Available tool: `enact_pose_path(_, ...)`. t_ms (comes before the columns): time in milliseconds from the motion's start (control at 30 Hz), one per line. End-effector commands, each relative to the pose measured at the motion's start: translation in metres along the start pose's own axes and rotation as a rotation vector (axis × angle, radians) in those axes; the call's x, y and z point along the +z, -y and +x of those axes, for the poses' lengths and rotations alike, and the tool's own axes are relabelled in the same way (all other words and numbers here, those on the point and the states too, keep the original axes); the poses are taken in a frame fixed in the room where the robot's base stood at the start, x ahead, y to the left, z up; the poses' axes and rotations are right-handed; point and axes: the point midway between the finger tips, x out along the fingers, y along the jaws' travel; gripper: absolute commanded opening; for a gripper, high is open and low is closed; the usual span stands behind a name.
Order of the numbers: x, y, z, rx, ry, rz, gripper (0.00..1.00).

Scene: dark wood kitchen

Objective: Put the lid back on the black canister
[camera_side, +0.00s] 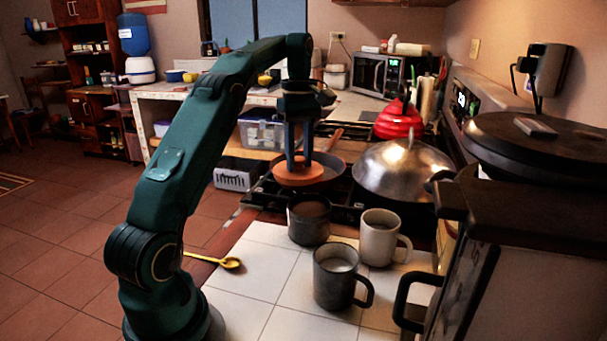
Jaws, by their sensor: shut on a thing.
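My gripper (299,158) points down and is shut on the lid (299,178), an orange-brown round disc. The lid hangs roughly level in front of the frying pan in the picture, above and slightly left of the black canister. The black canister (309,228) stands upright and open on the white tiles, with something brownish showing inside its mouth. The lid and the canister appear apart. How the fingers meet the lid's top is too small to tell.
A dark mug (334,285) and a pale grey mug (379,240) stand close to the canister, handles to the right. A yellow spoon (228,263) lies at left. A domed steel lid (402,170) and frying pan (331,168) are behind. Tiles at front left (255,290) are clear.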

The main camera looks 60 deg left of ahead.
Motion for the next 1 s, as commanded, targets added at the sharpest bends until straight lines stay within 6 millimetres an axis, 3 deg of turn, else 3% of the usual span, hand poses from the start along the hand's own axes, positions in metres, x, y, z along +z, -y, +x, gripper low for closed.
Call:
enact_pose_path(200, 0.021, -0.014, 0.001, 0.008, -0.006, 0.074, 0.0)
enact_pose_path(1000, 0.021, -0.015, 0.06, 0.008, -0.006, 0.071, 0.0)
